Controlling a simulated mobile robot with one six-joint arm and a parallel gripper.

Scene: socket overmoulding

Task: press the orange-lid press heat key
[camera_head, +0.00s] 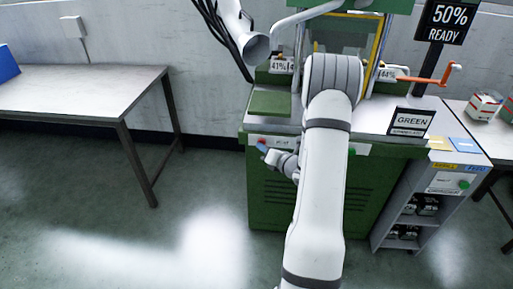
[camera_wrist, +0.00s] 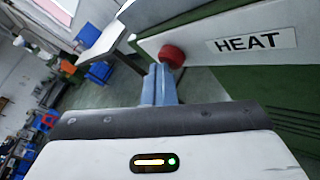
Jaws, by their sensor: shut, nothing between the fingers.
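The HEAT key is a red round button (camera_wrist: 172,55) on a pale strip, left of the HEAT label (camera_wrist: 250,43) in the wrist view. The strip is on the front of a green press (camera_head: 270,190). My gripper (camera_wrist: 160,70) has its blue fingers shut and empty. Its tips overlap the lower left edge of the key in the wrist view; I cannot tell whether they touch it. In the head view my gripper (camera_head: 262,147) is at the upper left of the press front, and my arm hides the middle of the press. I see no orange lid.
A sign (camera_head: 409,121) reading GREEN stands on the press top, near an orange lever (camera_head: 432,80). A display (camera_head: 445,22) reads 50% READY. A grey shelf unit (camera_head: 440,185) stands at the right.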

